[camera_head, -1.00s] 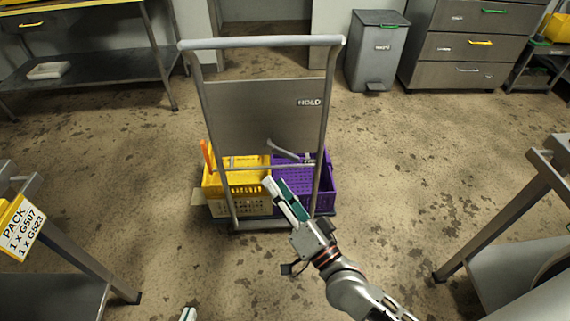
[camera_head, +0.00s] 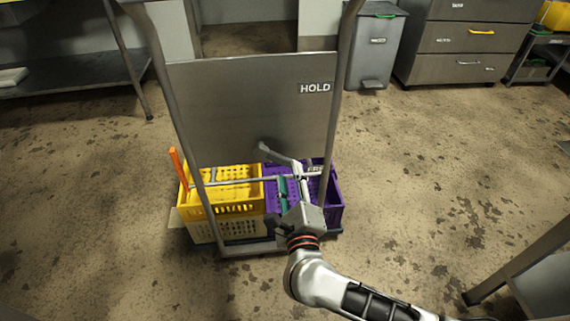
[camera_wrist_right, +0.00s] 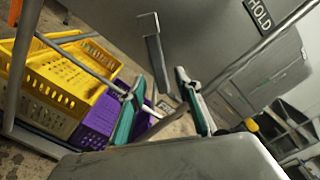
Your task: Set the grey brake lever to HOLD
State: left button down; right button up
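The grey brake lever (camera_head: 277,155) is on the back panel of a cart (camera_head: 250,100). It points right and slightly down, towards a partly hidden label that seems to read FREE (camera_head: 315,169). The HOLD label (camera_head: 314,88) is higher on the panel. My right gripper (camera_head: 293,183) is at the lever's free end, below the HOLD label. In the right wrist view the gripper (camera_wrist_right: 160,83) has its fingers apart, with the lever (camera_wrist_right: 157,58) reaching towards the gap between them. Contact cannot be told. My left gripper is not in view.
A yellow crate (camera_head: 222,207) and a purple crate (camera_head: 332,205) sit low on the cart. The cart's tubular frame (camera_head: 342,80) runs close to my right gripper. Benches stand left and lower right; a grey bin (camera_head: 374,50) and drawers (camera_head: 465,45) stand behind.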

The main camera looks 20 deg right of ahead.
aim_at(287, 164)
jog(key=x, duration=0.2)
jog(key=b+x, duration=0.1)
jog(key=x, duration=0.1)
jog(key=shift+f, duration=0.2)
jog(key=shift+w+d+r, duration=0.1)
jog(key=shift+w+d, duration=0.1)
jog(key=shift+w, duration=0.5)
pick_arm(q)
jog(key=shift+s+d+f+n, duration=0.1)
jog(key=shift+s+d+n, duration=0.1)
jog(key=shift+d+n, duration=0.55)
pick_arm(e)
jog(key=shift+c, duration=0.3)
grip_shut()
